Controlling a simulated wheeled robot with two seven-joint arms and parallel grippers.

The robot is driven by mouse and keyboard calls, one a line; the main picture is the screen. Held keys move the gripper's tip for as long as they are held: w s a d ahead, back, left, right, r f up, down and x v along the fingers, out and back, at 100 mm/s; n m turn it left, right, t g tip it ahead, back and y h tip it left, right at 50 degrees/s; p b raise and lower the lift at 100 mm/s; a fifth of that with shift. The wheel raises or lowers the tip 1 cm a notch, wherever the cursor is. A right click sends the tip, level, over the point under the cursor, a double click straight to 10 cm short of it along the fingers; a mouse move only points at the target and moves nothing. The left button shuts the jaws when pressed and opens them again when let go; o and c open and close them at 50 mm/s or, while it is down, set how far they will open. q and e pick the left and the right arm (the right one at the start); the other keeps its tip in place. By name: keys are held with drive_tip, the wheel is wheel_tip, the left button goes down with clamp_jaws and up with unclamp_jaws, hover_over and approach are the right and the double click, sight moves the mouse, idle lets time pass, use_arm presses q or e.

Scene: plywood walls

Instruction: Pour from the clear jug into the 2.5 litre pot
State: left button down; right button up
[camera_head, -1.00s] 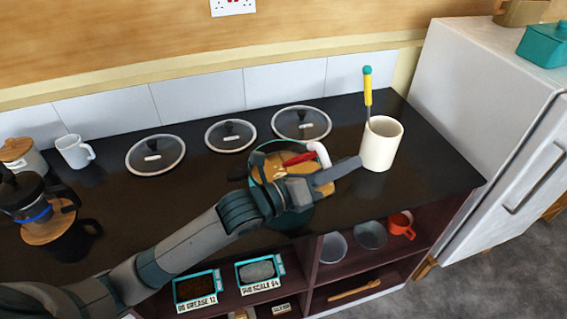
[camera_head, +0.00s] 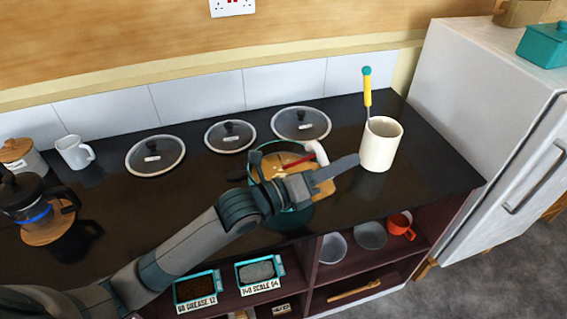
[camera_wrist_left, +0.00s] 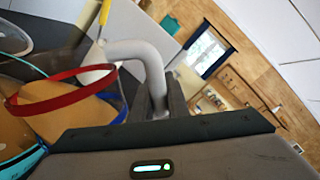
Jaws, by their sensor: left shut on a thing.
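The clear jug has a white handle (camera_head: 317,150) and a red band; it also shows in the left wrist view (camera_wrist_left: 150,65). My left gripper (camera_head: 328,175) is shut on the jug near its handle and holds it tilted over the pot. The teal-rimmed pot (camera_head: 253,162) stands on the dark counter, largely hidden by the jug and my gripper. Its rim shows at the left edge of the left wrist view (camera_wrist_left: 22,168). Tan contents show through the jug and around the pot's mouth; I cannot tell how much is in each. My right gripper is out of view.
A cream crock (camera_head: 381,145) with a yellow-handled utensil stands close right of my gripper. Glass lids (camera_head: 301,124) lie along the back. Shelves below hold labelled bins (camera_head: 260,273).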

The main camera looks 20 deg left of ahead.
use_arm(q)
drive_tip(key=shift+a+r, duration=0.15)
drive_tip(key=shift+w, duration=0.2)
drive_tip(key=shift+n, duration=0.3)
drive_tip(key=shift+s+a+r, duration=0.1)
drive_tip(key=shift+s+r, duration=0.05)
drive_tip(key=shift+w+n, duration=0.25)
drive_tip(key=shift+n, duration=0.05)
